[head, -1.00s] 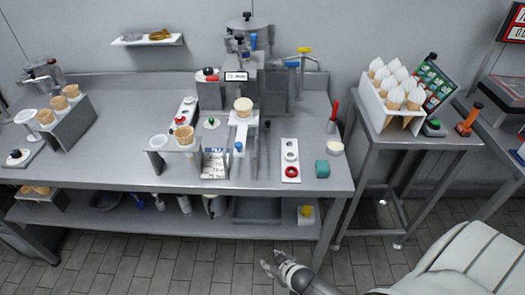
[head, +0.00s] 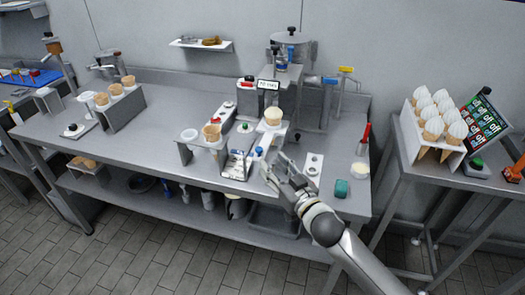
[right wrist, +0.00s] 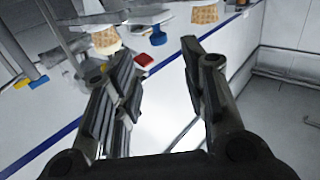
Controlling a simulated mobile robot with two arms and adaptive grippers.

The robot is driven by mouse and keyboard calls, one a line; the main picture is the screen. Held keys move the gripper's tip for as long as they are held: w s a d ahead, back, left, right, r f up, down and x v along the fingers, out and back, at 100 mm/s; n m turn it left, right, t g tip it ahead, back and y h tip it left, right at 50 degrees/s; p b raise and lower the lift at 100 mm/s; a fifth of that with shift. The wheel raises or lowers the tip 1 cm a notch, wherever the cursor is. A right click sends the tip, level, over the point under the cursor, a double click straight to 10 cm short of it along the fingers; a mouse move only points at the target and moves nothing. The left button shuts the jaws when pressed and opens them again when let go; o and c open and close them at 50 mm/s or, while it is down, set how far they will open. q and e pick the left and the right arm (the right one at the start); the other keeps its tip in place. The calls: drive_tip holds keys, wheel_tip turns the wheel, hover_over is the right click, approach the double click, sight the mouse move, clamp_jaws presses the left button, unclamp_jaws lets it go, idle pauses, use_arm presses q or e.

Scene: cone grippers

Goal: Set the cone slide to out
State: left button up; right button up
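The cone slide (head: 267,136) is a pale strip at the front of the machine in the middle of the table. A cone (head: 273,117) stands in its holder, and a blue knob (head: 259,151) is at its near end. My right gripper (head: 274,164) is just in front and to the right of the knob. In the right wrist view its two fingers (right wrist: 160,55) are spread with nothing between them. A blue knob (right wrist: 158,36) shows beyond the fingertips; I cannot tell for certain whether it is the slide's. My left gripper is not in view.
A cone stand (head: 190,148) with a cup and cone is left of the slide. A white plate with holes (head: 314,170) and a teal block (head: 342,188) lie to the right. A rack of filled cones (head: 412,142) stands on the side table.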

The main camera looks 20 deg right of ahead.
sight(260, 151)
drive_tip(key=w, duration=0.2)
drive_tip(key=w+a, duration=0.1)
drive_tip(key=w, duration=0.2)
drive_tip(key=w+p, duration=0.1)
drive_tip(key=w, duration=0.2)
drive_tip(key=shift+a+f, duration=0.1)
drive_tip(key=shift+a, duration=0.1)
clamp_jaws()
drive_tip(key=shift+s, duration=0.1)
